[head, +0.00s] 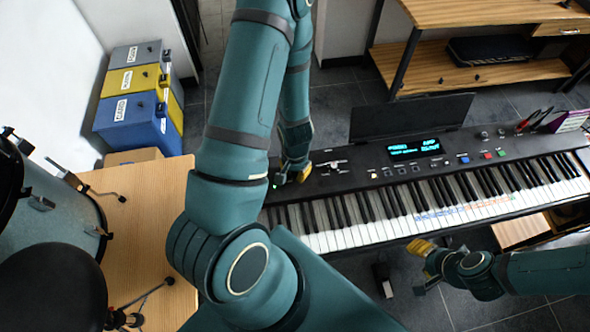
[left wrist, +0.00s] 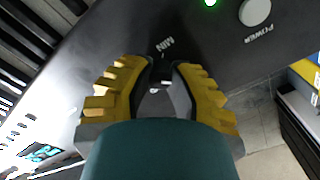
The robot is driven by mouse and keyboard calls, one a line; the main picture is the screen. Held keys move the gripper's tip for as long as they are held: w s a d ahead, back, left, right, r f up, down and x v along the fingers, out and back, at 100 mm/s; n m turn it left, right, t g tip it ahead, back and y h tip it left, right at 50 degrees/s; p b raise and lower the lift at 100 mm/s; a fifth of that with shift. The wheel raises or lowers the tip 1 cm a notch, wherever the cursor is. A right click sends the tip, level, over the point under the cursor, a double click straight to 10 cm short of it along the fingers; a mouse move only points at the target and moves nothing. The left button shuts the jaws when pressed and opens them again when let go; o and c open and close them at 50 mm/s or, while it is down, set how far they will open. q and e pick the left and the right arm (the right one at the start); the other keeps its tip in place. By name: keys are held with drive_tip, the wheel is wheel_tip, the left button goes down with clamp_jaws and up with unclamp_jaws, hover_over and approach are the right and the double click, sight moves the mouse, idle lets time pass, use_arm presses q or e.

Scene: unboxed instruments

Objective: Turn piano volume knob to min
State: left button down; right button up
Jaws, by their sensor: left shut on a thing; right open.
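The black piano keyboard (head: 345,180) stands with its control panel behind the keys, and a lit display (head: 413,149) shows on it. My left gripper (head: 297,174) is down at the left end of the panel. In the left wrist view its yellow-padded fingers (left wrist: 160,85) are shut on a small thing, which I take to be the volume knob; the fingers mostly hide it. The printed label MIN (left wrist: 166,43) shows just beyond the fingertips. The knob's pointer cannot be made out. My right gripper (head: 425,266) is open and empty, in front of the keys.
A round POWER button (left wrist: 255,12) and a green light (left wrist: 210,2) are near the left gripper. Stacked cases (head: 138,95) and a wooden table (head: 145,215) stand at the left. A wooden shelf (head: 470,75) is behind the piano.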

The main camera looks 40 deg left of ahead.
use_arm(q)
drive_tip(key=shift+n, duration=0.5)
drive_tip(key=n, duration=1.3)
drive_tip(key=shift+b, duration=0.3)
drive_tip(key=shift+n, duration=1.9)
drive_tip(key=c, duration=0.8)
unclamp_jaws()
